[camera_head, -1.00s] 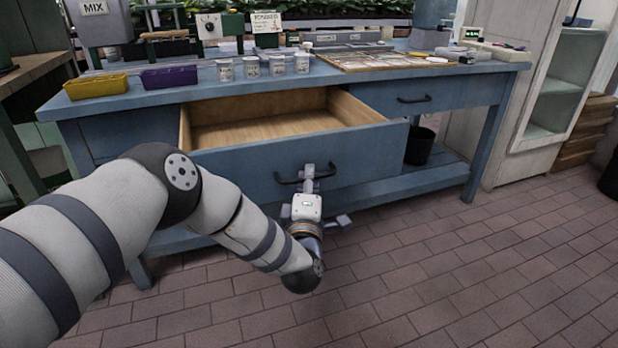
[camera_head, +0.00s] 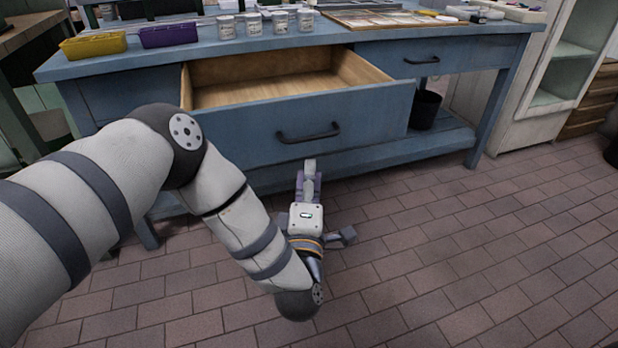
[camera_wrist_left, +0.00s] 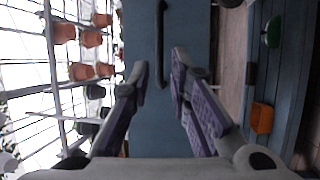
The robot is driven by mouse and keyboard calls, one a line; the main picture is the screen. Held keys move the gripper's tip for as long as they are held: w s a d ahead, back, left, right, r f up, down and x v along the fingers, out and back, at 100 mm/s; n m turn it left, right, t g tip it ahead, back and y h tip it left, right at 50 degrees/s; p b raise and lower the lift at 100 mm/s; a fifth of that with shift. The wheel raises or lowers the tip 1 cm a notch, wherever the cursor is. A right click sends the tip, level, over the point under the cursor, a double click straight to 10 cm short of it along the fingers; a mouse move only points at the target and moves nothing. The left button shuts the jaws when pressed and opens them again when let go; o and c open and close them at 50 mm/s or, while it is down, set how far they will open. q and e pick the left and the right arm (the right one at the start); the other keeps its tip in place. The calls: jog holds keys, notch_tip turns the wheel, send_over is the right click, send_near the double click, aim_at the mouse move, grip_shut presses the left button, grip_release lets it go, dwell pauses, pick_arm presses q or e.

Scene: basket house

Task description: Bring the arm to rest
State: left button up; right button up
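My left arm comes in from the left in the head view. My left gripper (camera_head: 309,170) is just below and in front of the open drawer's dark handle (camera_head: 308,133), clear of it and over the brick floor. In the left wrist view the two purple-padded fingers (camera_wrist_left: 158,78) stand apart with nothing between them. The handle (camera_wrist_left: 160,45) shows beyond the fingertips there. The blue drawer (camera_head: 255,133) is pulled out, and its wooden inside looks empty. My right gripper is not in view.
The blue workbench (camera_head: 215,55) carries a yellow tray (camera_head: 93,45), a purple tray (camera_head: 168,36) and several lidded jars. A second drawer (camera_head: 440,60) at right is shut. A black bin (camera_head: 425,109) stands below it. The brick floor (camera_head: 470,250) at right is clear.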

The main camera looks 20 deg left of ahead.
pick_arm(q)
jog(key=shift+s+d+f, duration=0.1)
jog(key=shift+s+d, duration=0.05)
jog(key=shift+s, duration=0.4)
